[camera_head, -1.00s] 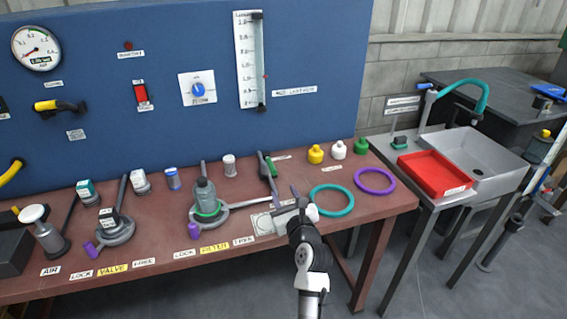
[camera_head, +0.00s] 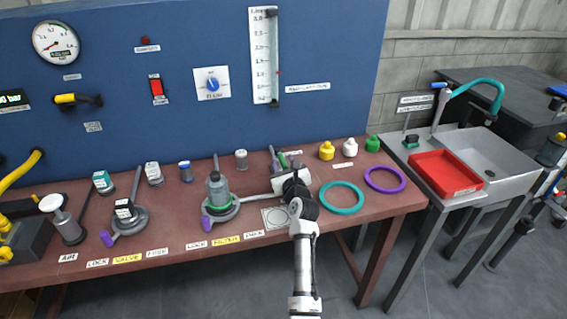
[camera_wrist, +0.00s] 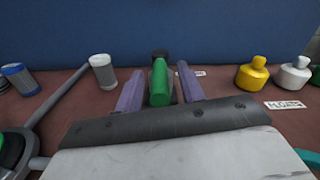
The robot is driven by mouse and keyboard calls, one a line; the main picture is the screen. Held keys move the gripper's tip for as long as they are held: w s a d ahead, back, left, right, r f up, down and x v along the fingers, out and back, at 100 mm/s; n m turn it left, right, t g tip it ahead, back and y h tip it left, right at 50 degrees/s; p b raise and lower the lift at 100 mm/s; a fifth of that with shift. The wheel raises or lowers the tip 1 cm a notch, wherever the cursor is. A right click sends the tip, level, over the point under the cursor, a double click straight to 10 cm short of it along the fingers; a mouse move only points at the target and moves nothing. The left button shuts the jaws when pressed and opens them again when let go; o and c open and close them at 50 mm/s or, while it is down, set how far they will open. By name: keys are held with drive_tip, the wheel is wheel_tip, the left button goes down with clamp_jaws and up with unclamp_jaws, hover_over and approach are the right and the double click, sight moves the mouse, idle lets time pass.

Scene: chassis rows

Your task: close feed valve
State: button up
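A yellow-handled valve (camera_head: 77,99) sits on the blue panel at the left, its handle lying roughly level; the label below it is too small to read, so I cannot tell whether it is the feed valve. My gripper (camera_head: 284,160) is over the back of the bench, far to the right of that valve. In the wrist view my gripper (camera_wrist: 160,88) has its two purple fingers apart, with a green-handled tool (camera_wrist: 160,80) showing between them. Gaps show on both sides of the green handle. The yellow-handled valve is out of the wrist view.
The brown bench (camera_head: 340,233) holds a grey filter housing (camera_head: 218,190), a teal ring (camera_head: 341,198), a purple ring (camera_head: 385,179) and small bottles. Yellow pipes (camera_head: 20,172) stand at the far left. A sink (camera_head: 490,150) with a red tray (camera_head: 446,173) is at the right.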

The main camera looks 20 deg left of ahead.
clamp_jaws()
idle(0.3)
drive_tip(key=shift+w, duration=0.1)
